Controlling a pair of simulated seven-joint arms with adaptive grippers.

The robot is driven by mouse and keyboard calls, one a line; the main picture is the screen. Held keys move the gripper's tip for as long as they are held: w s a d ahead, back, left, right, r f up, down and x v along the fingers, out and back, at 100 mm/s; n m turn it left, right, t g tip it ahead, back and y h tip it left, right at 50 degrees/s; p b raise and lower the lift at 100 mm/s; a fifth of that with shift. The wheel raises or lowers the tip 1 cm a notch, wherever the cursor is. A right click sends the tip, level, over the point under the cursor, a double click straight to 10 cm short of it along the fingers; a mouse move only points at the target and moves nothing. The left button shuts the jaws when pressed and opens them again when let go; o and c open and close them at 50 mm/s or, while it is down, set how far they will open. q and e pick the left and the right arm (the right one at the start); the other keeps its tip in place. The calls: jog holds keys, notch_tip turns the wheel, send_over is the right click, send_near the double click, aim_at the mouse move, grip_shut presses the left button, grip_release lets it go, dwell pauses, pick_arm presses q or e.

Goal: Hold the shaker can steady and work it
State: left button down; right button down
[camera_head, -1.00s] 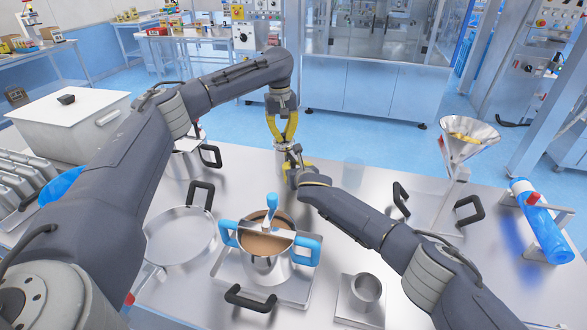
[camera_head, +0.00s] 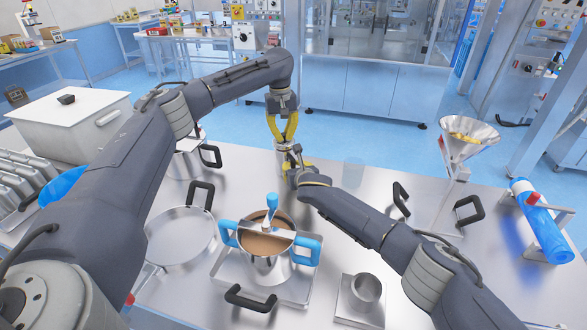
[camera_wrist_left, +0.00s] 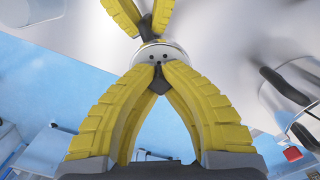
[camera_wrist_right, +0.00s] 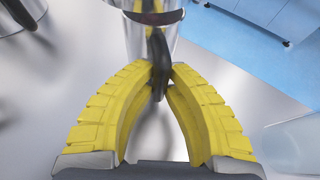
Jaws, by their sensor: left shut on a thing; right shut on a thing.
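The shaker can (camera_head: 281,145) is a small metal cylinder near the far edge of the steel table, partly hidden by both grippers. Its pierced metal top (camera_wrist_left: 160,52) shows in the left wrist view. My left gripper (camera_head: 283,137) comes down from above, its yellow fingers shut on a small dark part at the can's top (camera_wrist_left: 159,80). My right gripper (camera_head: 292,163) is at the can's near side. In the right wrist view its fingertips (camera_wrist_right: 160,80) are shut on the can's dark handle (camera_wrist_right: 157,50). The can looks upright.
A pot with blue handles (camera_head: 266,268) stands on a tray in front. A flat round pan (camera_head: 180,240) is to its left, a small metal cup (camera_head: 366,289) to its right.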

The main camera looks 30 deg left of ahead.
pick_arm(q)
jog(key=shift+w+a+f, duration=0.3)
jog(key=shift+w+f, duration=0.05)
jog(key=shift+w, duration=0.15)
jog(key=shift+w+a+f, duration=0.25)
jog(key=shift+w+f, duration=0.05)
jog(key=shift+w, duration=0.2)
jog(key=shift+f, duration=0.75)
dwell(1.4)
jog(key=c, duration=1.5)
grip_release()
jog(key=r, duration=1.2)
jog(key=shift+s+a, duration=0.1)
jog(key=shift+a, duration=0.15)
pick_arm(e)
jog(key=c, duration=1.3)
grip_release()
jog(key=shift+c, duration=0.2)
